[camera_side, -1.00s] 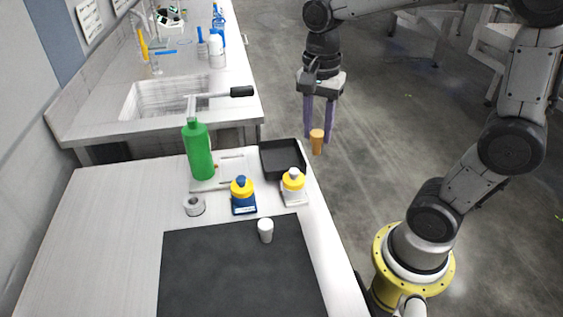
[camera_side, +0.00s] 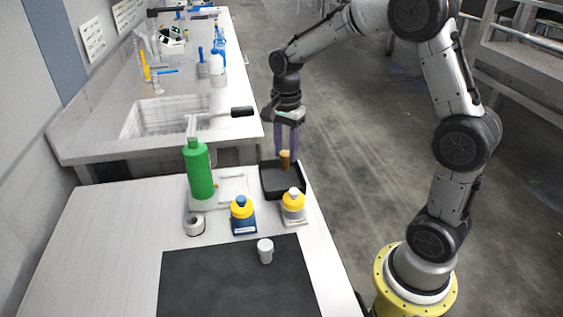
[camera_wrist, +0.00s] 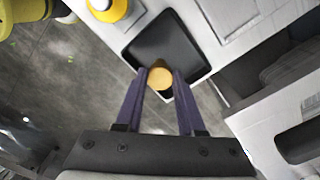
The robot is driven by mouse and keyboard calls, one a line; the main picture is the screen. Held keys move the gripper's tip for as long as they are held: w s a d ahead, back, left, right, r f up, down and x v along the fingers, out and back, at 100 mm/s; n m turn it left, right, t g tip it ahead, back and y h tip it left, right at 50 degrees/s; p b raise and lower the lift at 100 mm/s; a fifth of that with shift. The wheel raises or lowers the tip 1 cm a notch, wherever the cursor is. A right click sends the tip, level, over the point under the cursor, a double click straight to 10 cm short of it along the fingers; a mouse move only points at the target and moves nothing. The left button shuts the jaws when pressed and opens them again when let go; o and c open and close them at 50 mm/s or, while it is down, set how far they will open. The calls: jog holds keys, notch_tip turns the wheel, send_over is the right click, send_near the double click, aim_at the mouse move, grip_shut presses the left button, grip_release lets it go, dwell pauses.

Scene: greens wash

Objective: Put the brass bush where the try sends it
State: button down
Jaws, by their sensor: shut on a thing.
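The brass bush (camera_side: 285,159) is a small upright orange-brown cylinder. My gripper (camera_side: 287,153) is shut on it and holds it over the black tray (camera_side: 270,187) at the back right corner of the white table. In the wrist view the bush (camera_wrist: 160,77) sits between my purple fingertips (camera_wrist: 160,82), with the tray (camera_wrist: 165,40) beneath and beyond it. I cannot tell whether the bush touches the tray floor. The visible part of the tray floor is empty.
A green bottle (camera_side: 199,170), a grey ring (camera_side: 194,225) and a white cylinder (camera_side: 265,250) on the dark mat (camera_side: 225,285) stand nearby. The left tabletop is clear.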

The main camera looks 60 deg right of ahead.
jog(key=shift+w+d+f, duration=0.1)
jog(key=shift+w+f, duration=0.3)
jog(key=shift+f, duration=0.15)
jog(key=shift+w+f, duration=0.15)
jog(key=shift+f, duration=0.8)
jog(key=shift+w+f, duration=0.15)
jog(key=shift+f, duration=0.75)
jog(key=shift+f, duration=0.2)
jog(key=c, duration=0.5)
grip_release()
jog(key=shift+r, duration=0.15)
